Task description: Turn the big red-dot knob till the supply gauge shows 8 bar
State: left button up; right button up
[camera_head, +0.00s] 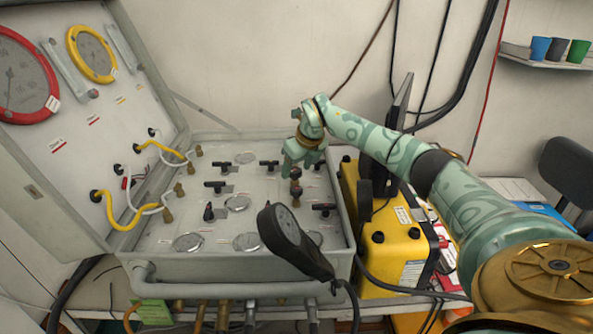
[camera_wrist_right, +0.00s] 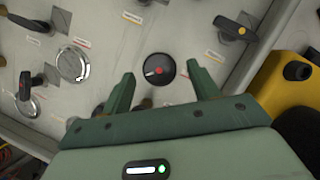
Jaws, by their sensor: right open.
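The big round black knob with a red dot (camera_wrist_right: 159,70) shows in the right wrist view, between the two fingers of my right gripper (camera_wrist_right: 161,76). The fingers are apart, with a visible gap on each side of the knob. In the head view my right gripper (camera_head: 303,163) points down over the right part of the panel, and the knob (camera_head: 296,173) shows just below it. Several round gauges lie on the panel, one at its middle (camera_head: 238,203). I cannot tell which is the supply gauge, and their readings are too small to read. My left gripper is not in view.
The grey panel case (camera_head: 140,272) has several black valve handles (camera_head: 214,185). A black device (camera_head: 285,235) stands up at its front. The open lid bears a red gauge (camera_head: 25,75) and a yellow gauge (camera_head: 92,53). A yellow box (camera_head: 399,252) stands close on the right.

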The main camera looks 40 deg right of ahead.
jog(key=shift+w+f, duration=0.15)
jog(key=shift+f, duration=0.15)
jog(key=c, duration=1)
jog(key=shift+o, duration=0.2)
jog(key=shift+r, duration=0.1)
